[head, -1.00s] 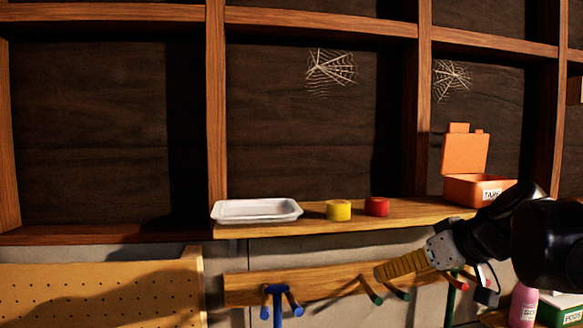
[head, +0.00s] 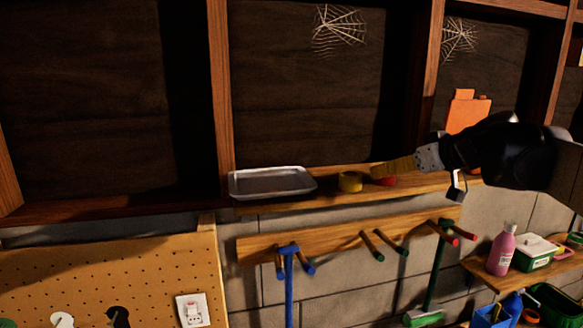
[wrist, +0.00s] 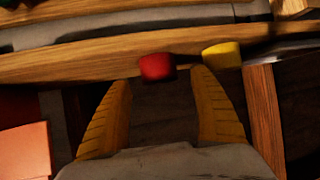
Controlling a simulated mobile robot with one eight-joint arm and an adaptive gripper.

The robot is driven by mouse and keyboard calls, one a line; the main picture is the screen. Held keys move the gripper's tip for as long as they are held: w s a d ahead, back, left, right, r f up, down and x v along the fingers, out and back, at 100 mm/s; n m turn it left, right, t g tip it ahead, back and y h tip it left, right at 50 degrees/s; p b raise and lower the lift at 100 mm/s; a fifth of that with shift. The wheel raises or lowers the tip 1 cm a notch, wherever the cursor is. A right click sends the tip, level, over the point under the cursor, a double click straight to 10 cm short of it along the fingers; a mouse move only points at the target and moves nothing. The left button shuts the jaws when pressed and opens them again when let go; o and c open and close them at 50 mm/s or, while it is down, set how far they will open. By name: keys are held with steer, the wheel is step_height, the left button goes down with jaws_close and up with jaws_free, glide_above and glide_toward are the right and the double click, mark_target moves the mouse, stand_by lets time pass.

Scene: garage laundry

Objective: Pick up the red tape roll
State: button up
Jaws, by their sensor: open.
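The red tape roll (head: 387,181) sits on the wooden shelf (head: 330,193), just right of a yellow tape roll (head: 350,181). In the head view my gripper (head: 374,169) reaches in from the right and covers the red roll's upper part. In the wrist view the red roll (wrist: 157,67) shows between the tips of my open fingers (wrist: 161,78), a little beyond them. Nothing is held. The yellow roll (wrist: 222,54) shows just past the right finger's tip.
A peg rail (head: 330,238) with coloured handles hangs below the shelf.

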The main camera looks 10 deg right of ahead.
steer(key=x, duration=0.3)
steer(key=shift+w+r, duration=0.1)
steer(key=shift+w, duration=0.1)
steer(key=shift+s, duration=0.2)
steer(key=c, duration=1.2)
